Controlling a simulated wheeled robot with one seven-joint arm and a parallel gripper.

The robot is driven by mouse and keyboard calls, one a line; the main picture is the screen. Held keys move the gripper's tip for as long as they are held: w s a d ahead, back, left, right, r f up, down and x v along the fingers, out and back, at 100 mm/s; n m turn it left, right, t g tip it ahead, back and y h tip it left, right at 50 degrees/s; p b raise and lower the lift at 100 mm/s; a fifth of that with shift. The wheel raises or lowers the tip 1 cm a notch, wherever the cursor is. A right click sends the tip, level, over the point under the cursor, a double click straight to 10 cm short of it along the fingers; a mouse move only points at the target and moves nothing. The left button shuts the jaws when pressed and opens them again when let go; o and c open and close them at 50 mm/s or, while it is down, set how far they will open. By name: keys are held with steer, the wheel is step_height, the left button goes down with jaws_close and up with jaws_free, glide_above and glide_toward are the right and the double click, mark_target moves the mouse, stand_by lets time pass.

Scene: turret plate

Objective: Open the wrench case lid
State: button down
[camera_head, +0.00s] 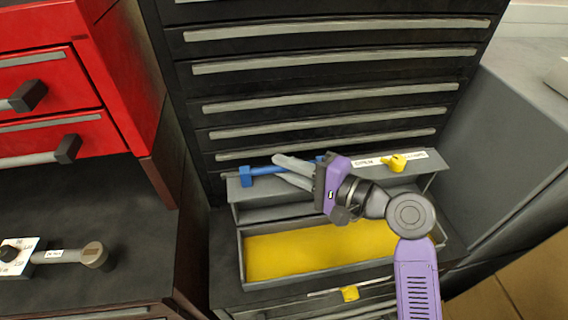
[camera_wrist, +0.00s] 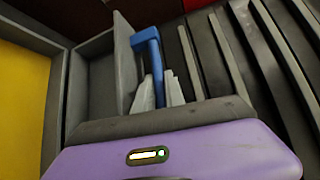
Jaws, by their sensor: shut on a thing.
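The wrench case (camera_head: 241,262) is a grey box with a bare yellow bottom, on the dark counter. Its grey lid (camera_head: 432,164) is raised at the back, roughly upright, in front of the black drawers. A blue handle (camera_head: 262,170) is on the lid's left part, and a yellow latch piece (camera_head: 394,162) and a white label are on its right. My gripper (camera_head: 284,170) is over the lid's upper edge, shut on the blue handle. In the wrist view the handle (camera_wrist: 152,50) passes down between the two pale fingers (camera_wrist: 158,92). The grip's exact contact is partly hidden.
A black drawer cabinet (camera_head: 330,65) with long grey pulls stands close behind the lid. A grey panel (camera_head: 500,140) stands to the right. A red drawer cabinet (camera_head: 50,85) is at the left, above a dark counter holding a grey tool-like part (camera_head: 70,256).

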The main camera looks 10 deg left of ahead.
steer(key=shift+s+d+f+n+t+y+b, duration=0.2)
steer(key=shift+s+n+t+y+b, duration=0.1)
steer(key=shift+s+b, duration=0.3)
steer(key=shift+s+d+f+n+t+y+b, duration=0.1)
steer(key=shift+s+d+n+t+y+b, duration=0.15)
steer(key=shift+s+b, duration=0.35)
steer(key=shift+s+r, duration=0.2)
steer(key=shift+r, duration=0.05)
steer(key=c, duration=1.7)
jaws_free()
steer(key=v, duration=0.7)
steer(key=shift+s+d+b, duration=0.2)
steer(key=shift+d+b, duration=0.15)
steer(key=shift+b, duration=0.05)
steer(key=shift+r, duration=0.1)
